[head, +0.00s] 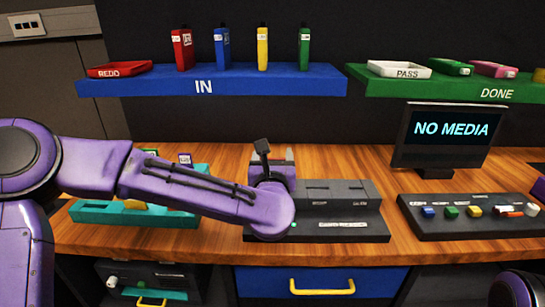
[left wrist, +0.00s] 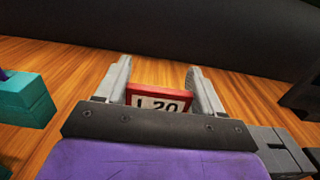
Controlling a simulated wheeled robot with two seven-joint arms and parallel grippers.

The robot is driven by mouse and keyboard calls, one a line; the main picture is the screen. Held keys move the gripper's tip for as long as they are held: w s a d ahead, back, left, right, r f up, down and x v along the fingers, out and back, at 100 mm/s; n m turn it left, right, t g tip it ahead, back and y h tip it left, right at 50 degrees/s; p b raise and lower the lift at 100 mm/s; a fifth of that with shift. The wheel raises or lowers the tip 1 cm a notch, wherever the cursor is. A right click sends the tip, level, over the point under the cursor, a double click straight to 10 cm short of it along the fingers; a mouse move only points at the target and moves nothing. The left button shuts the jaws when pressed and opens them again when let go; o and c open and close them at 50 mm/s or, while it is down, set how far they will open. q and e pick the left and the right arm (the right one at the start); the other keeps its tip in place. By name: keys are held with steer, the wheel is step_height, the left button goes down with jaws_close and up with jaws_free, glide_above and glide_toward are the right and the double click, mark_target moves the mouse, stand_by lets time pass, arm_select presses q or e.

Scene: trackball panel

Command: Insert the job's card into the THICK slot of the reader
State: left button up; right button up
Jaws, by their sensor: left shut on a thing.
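My left gripper (left wrist: 160,92) is shut on a red card (left wrist: 172,94) with a white label that reads roughly "L 20". The card sits between the two grey fingers. In the head view this gripper is mostly hidden behind my purple wrist, at the left end of the dark grey card reader (head: 345,205). Part of the reader also shows at the lower right of the left wrist view (left wrist: 275,150). The reader's left part is hidden by my arm, and its slot labels are too small to read. The monitor (head: 450,130) reads "NO MEDIA". My right gripper is not in view.
A teal holder (head: 95,212) with cards stands left, partly behind my arm. A button panel (head: 465,228) stands right. The blue IN shelf (head: 140,85) bears several upright cards and a red tray; the green DONE shelf (head: 420,90) bears trays. Wood behind the reader is clear.

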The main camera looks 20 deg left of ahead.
arm_select(q)
steer(key=shift+f+b, duration=2.1)
steer(key=shift+f, duration=0.2)
steer(key=o, duration=1.1)
steer(key=shift+r, duration=0.1)
steer(key=shift+o, duration=0.2)
steer(key=shift+s, duration=0.1)
steer(key=b+v, duration=0.1)
steer(key=v, duration=0.9)
steer(key=shift+s+b, duration=0.2)
steer(key=shift+b, duration=0.15)
